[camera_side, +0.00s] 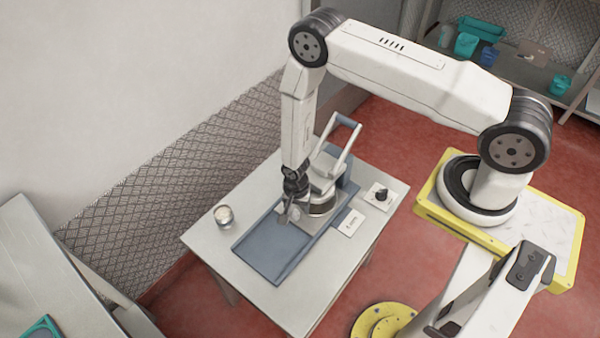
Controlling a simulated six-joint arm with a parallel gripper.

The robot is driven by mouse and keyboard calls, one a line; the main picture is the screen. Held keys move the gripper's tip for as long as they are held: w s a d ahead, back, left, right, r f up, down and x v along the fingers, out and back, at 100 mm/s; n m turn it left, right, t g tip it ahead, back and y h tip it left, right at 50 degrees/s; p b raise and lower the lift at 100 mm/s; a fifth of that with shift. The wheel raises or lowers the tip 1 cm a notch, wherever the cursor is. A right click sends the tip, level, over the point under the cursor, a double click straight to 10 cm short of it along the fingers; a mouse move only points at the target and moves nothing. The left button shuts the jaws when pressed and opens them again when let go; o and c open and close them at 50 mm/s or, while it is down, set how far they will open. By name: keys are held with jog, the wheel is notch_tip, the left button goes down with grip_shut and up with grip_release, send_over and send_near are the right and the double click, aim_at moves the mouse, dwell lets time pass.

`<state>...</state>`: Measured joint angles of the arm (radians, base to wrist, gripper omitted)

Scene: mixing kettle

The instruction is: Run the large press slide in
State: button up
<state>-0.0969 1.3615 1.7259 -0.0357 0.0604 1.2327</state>
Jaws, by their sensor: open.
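The large press stands on a small light table. Its blue-grey bed (268,252) reaches toward the front left, with the front part bare. A grey slide plate (318,222) lies at the bed's back half, under a round metal part (322,207). The press's lever handle (345,148) slopes up behind, with a blue crossbar. My gripper (286,214) points down at the left side of the round part, low over the bed. It is open. Its fingertips are small and partly blend with the metal, so I cannot tell whether they touch anything.
A small jar (224,216) stands at the table's left edge. A white card (351,222) and a black knob on a white plate (382,194) are at the right. The table's front right is clear. A wall is behind, and a shelf with teal containers (466,44) is at upper right.

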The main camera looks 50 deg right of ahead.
jog(key=shift+r, duration=2.45)
jog(key=shift+w+r, duration=0.2)
jog(key=shift+r, duration=0.25)
notch_tip(320, 180, up, 16)
jog(key=d+n+t, duration=0.1)
jog(key=d+n, duration=0.1)
jog(key=n, duration=0.3)
jog(key=s+d+r+n+t, duration=0.1)
jog(key=s+r+n, duration=0.6)
jog(key=r, duration=0.6)
jog(key=shift+s+d+r+n+t, duration=0.25)
jog(key=shift+s+r+n+t, duration=0.05)
jog(key=shift+s, duration=0.35)
